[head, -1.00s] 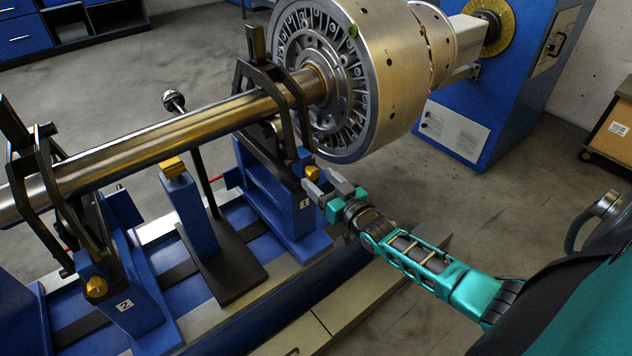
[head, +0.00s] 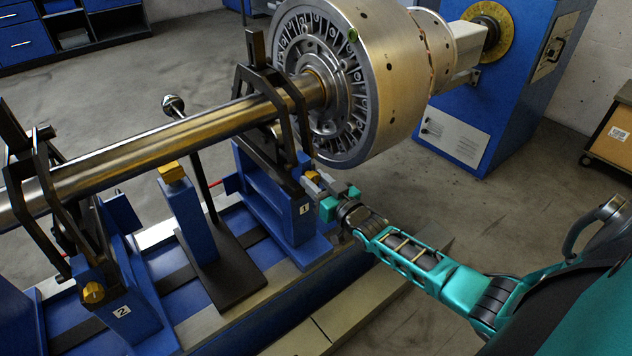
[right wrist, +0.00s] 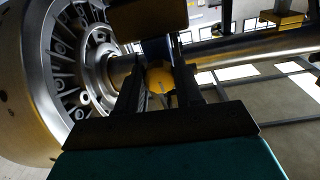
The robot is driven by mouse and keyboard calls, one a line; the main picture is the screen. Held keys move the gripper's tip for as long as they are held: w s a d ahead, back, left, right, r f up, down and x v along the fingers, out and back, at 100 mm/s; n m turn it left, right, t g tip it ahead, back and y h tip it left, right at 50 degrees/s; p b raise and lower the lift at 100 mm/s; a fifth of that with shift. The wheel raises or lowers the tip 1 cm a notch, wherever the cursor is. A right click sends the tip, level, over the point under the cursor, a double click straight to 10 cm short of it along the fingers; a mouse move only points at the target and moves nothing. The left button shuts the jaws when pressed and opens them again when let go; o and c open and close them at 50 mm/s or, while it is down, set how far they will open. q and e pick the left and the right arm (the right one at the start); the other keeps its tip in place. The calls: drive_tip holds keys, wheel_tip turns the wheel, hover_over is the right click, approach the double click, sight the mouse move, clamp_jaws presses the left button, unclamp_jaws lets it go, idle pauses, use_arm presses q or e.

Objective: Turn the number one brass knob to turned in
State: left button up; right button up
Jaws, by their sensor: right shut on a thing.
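The number one brass knob (head: 313,176) sits on the blue bearing stand labelled 1 (head: 296,215), just below the shaft and beside the rotor. My right gripper (head: 314,184) is at the knob, with its fingers shut on either side of it and partly covering it in the head view. In the right wrist view the knob (right wrist: 160,79) shows as a yellow-gold round with a small mark on its face, between the two dark fingers (right wrist: 161,92). The number two brass knob (head: 93,292) is on the stand labelled 2 at the lower left. My left gripper is not in view.
The steel shaft (head: 150,150) runs from the left to the large bladed rotor (head: 385,75). A blue post with a brass top (head: 172,172) stands between the stands. A blue drive cabinet (head: 505,80) is behind.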

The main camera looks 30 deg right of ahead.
drive_tip(key=shift+c, duration=1.2)
drive_tip(key=n, duration=0.8)
drive_tip(key=shift+d, duration=0.1)
drive_tip(key=n, duration=0.4)
drive_tip(key=shift+n, duration=0.4)
drive_tip(key=shift+n+b, duration=0.35)
drive_tip(key=shift+n, duration=1.75)
drive_tip(key=shift+r, duration=0.1)
